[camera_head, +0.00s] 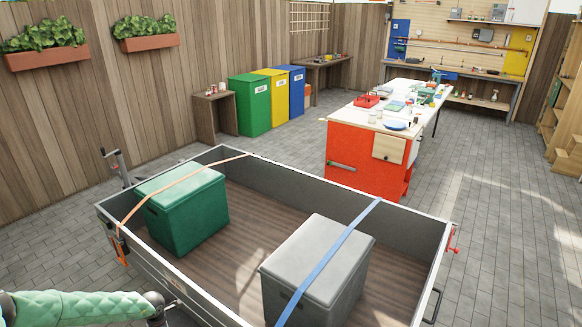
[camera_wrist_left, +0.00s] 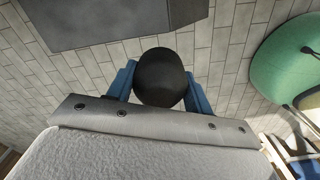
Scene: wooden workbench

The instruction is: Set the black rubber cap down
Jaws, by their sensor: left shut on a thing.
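The black rubber cap (camera_wrist_left: 161,78) is round and dark in the left wrist view. My left gripper (camera_wrist_left: 160,88) has its two blue fingers on either side of the cap and is shut on it. Grey paving shows behind and below the cap, and no supporting surface is seen touching it. In the head view only my green-sleeved left arm shows at the lower left; the left gripper and the cap are outside that picture. My right gripper is in neither view.
A trailer (camera_head: 262,291) stands in front, holding a green box (camera_head: 183,215) and a grey box (camera_head: 318,265) under straps. Beyond is an orange-sided workbench (camera_head: 352,150) with several items. Coloured bins (camera_head: 250,105) stand along the fence. Paving at right is clear.

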